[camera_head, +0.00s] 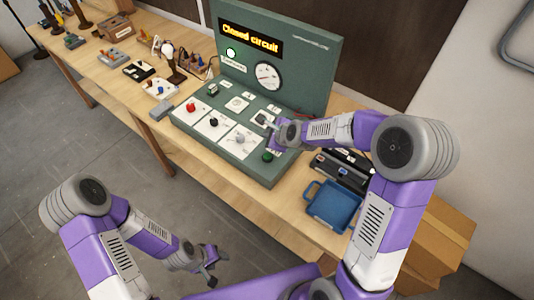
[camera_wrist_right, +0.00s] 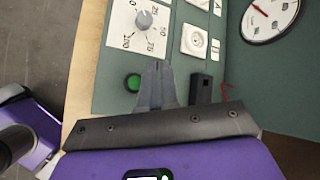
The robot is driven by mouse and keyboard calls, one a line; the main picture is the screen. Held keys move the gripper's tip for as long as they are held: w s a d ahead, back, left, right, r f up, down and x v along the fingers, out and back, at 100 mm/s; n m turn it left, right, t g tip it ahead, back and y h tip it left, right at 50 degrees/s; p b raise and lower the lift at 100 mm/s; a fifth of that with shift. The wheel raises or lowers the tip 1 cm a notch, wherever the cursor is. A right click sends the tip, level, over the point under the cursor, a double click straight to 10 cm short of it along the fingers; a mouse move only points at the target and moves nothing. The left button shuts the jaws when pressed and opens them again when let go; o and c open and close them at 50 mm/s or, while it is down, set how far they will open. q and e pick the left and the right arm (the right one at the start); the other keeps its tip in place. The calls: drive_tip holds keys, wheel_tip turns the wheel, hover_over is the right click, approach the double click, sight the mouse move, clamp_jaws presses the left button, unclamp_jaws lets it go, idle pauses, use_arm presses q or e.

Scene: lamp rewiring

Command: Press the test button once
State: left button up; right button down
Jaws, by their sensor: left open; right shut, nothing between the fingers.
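The test panel (camera_head: 225,160) stands on the wooden bench. Its green round button (camera_head: 267,156) is near the front right corner; it also shows in the right wrist view (camera_wrist_right: 133,82). My right gripper (camera_wrist_right: 160,68) is shut and empty over the panel, its fingertips just right of the green button in the wrist view. I cannot tell their height above the surface. The button is uncovered. The display (camera_head: 250,36) reads "Closed circuit". My left gripper (camera_head: 214,266) is open and empty, low in front of the bench, away from the panel.
A knob with a numbered dial (camera_wrist_right: 144,19) and a black block (camera_wrist_right: 202,88) are close to my right fingers. The round meter (camera_head: 267,76) is on the upright board. A blue tray (camera_head: 331,206) lies right of the panel. Lamp parts cover the bench's left side.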

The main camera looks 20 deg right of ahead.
drive_tip(key=b, duration=0.6)
hover_over(269, 158)
wheel_tip(269, 158, down, 8)
drive_tip(key=shift+w+f+b, duration=0.1)
drive_tip(key=shift+f+b, duration=0.35)
drive_tip(key=shift+b, duration=0.2)
idle(1.3)
drive_tip(key=shift+f+b, duration=0.4)
drive_tip(key=shift+b, duration=0.15)
drive_tip(key=shift+f+b, duration=0.4)
drive_tip(key=shift+b, duration=0.05)
idle(0.4)
idle(0.4)
drive_tip(key=shift+r+p, duration=0.6)
drive_tip(key=shift+r, duration=0.25)
